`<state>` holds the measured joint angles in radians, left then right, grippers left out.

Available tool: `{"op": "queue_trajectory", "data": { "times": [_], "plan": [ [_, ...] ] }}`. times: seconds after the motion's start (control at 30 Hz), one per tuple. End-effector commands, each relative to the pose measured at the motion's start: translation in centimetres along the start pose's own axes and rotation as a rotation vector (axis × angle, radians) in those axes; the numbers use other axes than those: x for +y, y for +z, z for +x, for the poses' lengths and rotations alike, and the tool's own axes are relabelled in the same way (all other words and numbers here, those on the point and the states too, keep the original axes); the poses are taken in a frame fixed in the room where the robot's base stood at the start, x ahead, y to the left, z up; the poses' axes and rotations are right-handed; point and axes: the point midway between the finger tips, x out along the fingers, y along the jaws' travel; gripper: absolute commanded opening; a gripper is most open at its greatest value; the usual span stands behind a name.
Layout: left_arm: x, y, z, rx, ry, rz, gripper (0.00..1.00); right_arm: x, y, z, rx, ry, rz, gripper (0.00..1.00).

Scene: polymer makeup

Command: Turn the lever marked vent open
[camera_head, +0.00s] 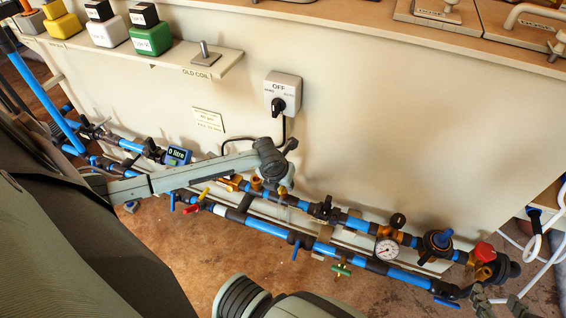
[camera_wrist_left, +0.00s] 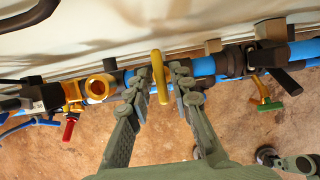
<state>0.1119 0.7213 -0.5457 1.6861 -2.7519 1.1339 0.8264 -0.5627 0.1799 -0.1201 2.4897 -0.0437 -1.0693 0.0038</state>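A yellow lever (camera_wrist_left: 158,78) stands between the fingertips of my left gripper (camera_wrist_left: 163,85) in the left wrist view. The fingers are apart, with a narrow gap on each side of the lever. I cannot read a vent marking on any lever.
Blue pipes (camera_head: 265,227) with valves run along the foot of the cream cabinet (camera_head: 370,130). A gauge (camera_head: 387,249) and a red knob (camera_head: 485,252) are at the right. A switch box marked OFF (camera_head: 283,88) is on the wall. The floor (camera_head: 190,260) in front is clear.

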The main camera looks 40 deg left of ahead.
Motion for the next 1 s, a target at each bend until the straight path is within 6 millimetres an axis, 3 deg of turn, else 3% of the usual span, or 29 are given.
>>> {"op": "queue_trajectory", "data": {
  "times": [0.43,0.8,1.0],
  "plan": [
    [0.0,0.1,-0.8,-0.002,0.0,0.002,0.31,0.1,0.0,-0.1,0.003,0.001,-0.001,0.4],
    [0.0,0.1,-8.1,-0.003,0.0,0.003,0.31,0.0,0.0,0.0,0.002,0.001,0.0,0.4],
    [0.0,0.0,-11.1,-0.002,0.0,0.001,0.31,0.0,0.0,0.0,0.002,0.0,0.0,0.4]
  ]
}}
